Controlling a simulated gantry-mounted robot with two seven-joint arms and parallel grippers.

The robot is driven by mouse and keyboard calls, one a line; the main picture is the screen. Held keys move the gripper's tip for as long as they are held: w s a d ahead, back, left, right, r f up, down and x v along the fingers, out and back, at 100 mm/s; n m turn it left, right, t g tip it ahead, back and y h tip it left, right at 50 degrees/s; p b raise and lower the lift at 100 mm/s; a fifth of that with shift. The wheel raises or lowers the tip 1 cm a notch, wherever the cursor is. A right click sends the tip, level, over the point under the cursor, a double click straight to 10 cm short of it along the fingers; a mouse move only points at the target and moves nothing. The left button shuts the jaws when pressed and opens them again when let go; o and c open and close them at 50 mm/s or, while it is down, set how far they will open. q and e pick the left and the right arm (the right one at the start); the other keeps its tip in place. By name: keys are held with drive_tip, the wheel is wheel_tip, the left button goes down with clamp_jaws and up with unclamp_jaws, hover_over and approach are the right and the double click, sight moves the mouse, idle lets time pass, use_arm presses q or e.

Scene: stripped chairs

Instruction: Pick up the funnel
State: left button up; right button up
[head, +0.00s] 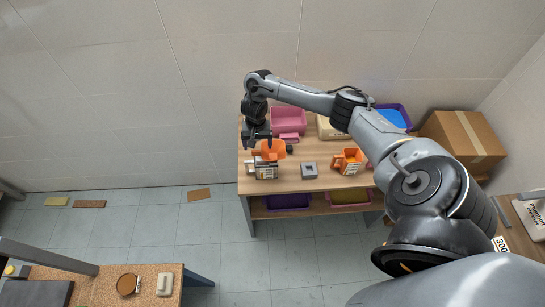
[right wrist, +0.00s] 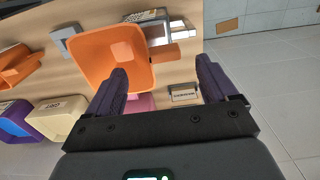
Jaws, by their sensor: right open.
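The orange funnel (head: 270,151) stands near the left end of the wooden table, partly hidden by my right gripper. In the right wrist view the funnel (right wrist: 100,62) is a wide, square-mouthed orange shape, with a small orange block or tab (right wrist: 165,54) at its right side. My right gripper (head: 258,142) is above the table's left end, at the funnel. Its two purple fingers (right wrist: 162,74) are apart with nothing held between them. The left finger overlaps the funnel's lower right edge in that view; whether they touch cannot be told. My left gripper is not seen.
The wooden table (head: 328,181) also holds a second orange object (head: 347,160), a grey square block (head: 309,170), a pink bin (head: 288,121) and a blue-purple bin (head: 393,117). A cardboard box (head: 463,138) stands at right. The floor left of the table is mostly clear.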

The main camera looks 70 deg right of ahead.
sight(258, 150)
drive_tip(key=shift+s+a+f, duration=0.1)
drive_tip(key=shift+a+f, duration=0.05)
drive_tip(key=shift+f, duration=1)
drive_tip(key=shift+a+f, duration=0.1)
drive_tip(key=shift+f, duration=1)
drive_tip(key=shift+c, duration=0.2)
drive_tip(key=c, duration=1)
